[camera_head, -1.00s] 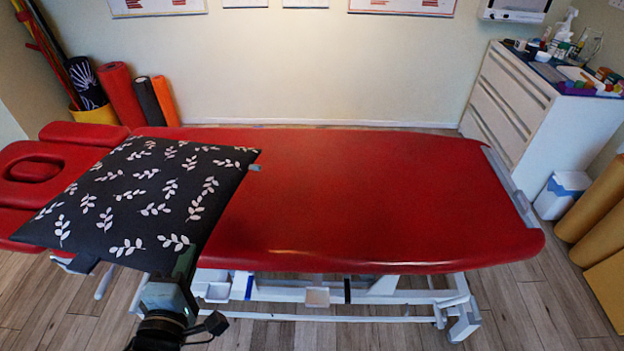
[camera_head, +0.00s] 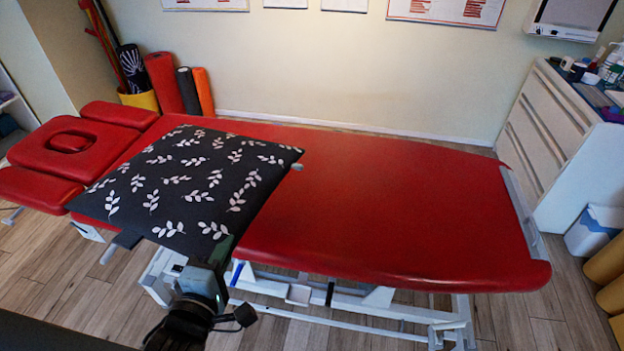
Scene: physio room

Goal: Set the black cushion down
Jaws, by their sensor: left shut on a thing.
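The black cushion (camera_head: 195,185) with white leaf sprigs is flat and nearly level over the left part of the red treatment table (camera_head: 400,205). Its near edge reaches the table's front edge, and its left corner sticks out past it. I cannot tell whether its underside touches the table top. My left gripper (camera_head: 214,262) is shut on the cushion's near edge, at the front of the table. The fingertips are partly hidden by the cushion. My right gripper is not in view.
The table's red headrest (camera_head: 72,143) is at the left. Rolled mats (camera_head: 164,83) stand by the wall behind it. A white drawer cabinet (camera_head: 545,130) and a white bin (camera_head: 592,232) are at the right. The table's middle and right are bare.

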